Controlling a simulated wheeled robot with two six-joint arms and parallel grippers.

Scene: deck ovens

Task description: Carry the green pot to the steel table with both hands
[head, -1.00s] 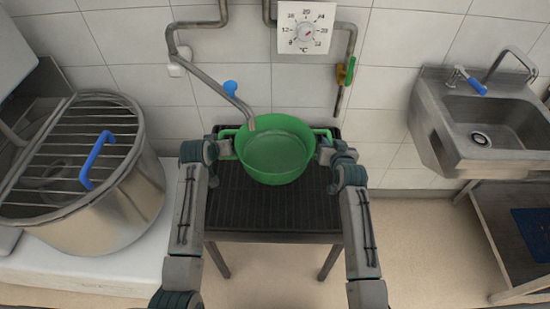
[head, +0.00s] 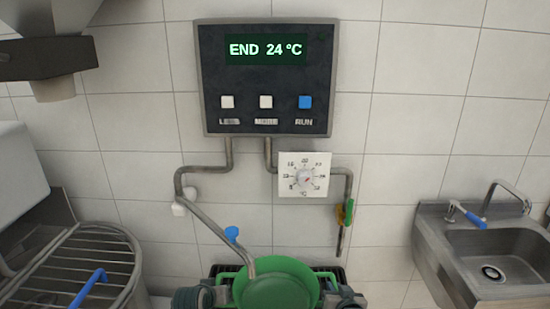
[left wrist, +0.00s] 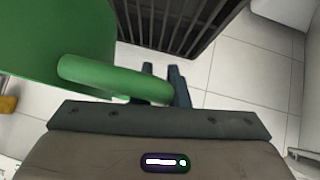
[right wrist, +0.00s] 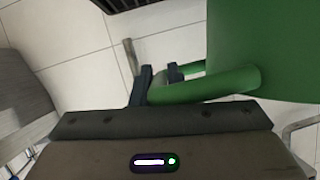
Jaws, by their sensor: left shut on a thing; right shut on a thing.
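The green pot (head: 278,270) is at the bottom middle of the head view, with the bent pipe spout over its rim. Its lower part is cut off. My left gripper (head: 223,291) is at its left handle and my right gripper (head: 327,288) at its right handle. In the left wrist view the fingers (left wrist: 166,82) are shut on one green handle (left wrist: 110,78). In the right wrist view the fingers (right wrist: 158,82) are shut on the other handle (right wrist: 215,86). I cannot tell whether the pot rests on the black ribbed stand (head: 340,272). No steel table is clearly in view.
A wall panel (head: 266,77) reads "END 24 °C", with a dial (head: 304,176) below it. The metal pipe (head: 212,232) comes close above the pot. A steel sink (head: 500,255) is at right. A grated round vessel (head: 75,262) with a blue handle is at left.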

